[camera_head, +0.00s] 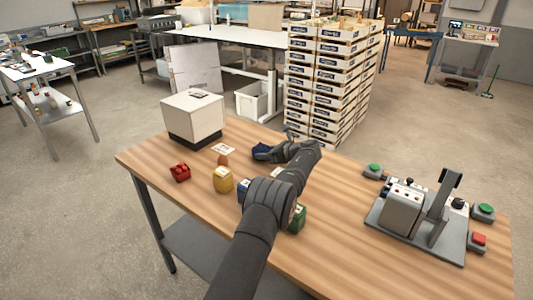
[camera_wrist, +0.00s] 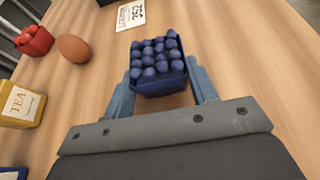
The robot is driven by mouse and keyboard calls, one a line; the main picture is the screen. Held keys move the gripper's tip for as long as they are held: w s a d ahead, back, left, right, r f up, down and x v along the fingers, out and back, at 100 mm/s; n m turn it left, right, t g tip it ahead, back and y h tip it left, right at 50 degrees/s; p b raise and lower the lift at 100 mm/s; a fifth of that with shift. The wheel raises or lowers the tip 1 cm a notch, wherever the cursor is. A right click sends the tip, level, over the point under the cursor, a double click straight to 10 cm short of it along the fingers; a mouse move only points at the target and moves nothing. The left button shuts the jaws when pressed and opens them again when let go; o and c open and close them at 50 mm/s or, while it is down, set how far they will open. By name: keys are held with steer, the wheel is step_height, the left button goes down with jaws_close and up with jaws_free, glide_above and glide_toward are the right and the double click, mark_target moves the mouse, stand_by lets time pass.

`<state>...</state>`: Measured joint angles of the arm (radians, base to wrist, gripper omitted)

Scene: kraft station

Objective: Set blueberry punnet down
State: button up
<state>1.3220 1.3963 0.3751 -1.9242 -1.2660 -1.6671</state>
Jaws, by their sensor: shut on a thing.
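The blueberry punnet (camera_wrist: 160,88) is a small dark blue tub heaped with several round blueberries. My gripper (camera_wrist: 160,72) is shut on it, with a blue-grey finger on either side. The punnet looks upright and lies low over the wooden table. I cannot tell whether its base touches the wood. In the head view the punnet (camera_head: 261,152) shows as a dark blue shape at the tip of my gripper (camera_head: 268,152), over the far part of the table. My arm hides part of the table in front of it.
A printed card (camera_wrist: 131,14), brown egg (camera_wrist: 74,48), red punnet (camera_wrist: 34,40) and yellow tea tin (camera_wrist: 22,105) lie left of the gripper. A white box (camera_head: 193,116) stands behind them. A green tin (camera_head: 297,218) is beside my arm. A grey machine (camera_head: 415,215) occupies the right.

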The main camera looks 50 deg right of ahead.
steer(key=shift+f, duration=0.15)
steer(key=o, duration=1)
steer(key=shift+r, duration=0.2)
steer(key=v, duration=1.2)
steer(key=shift+w, duration=0.1)
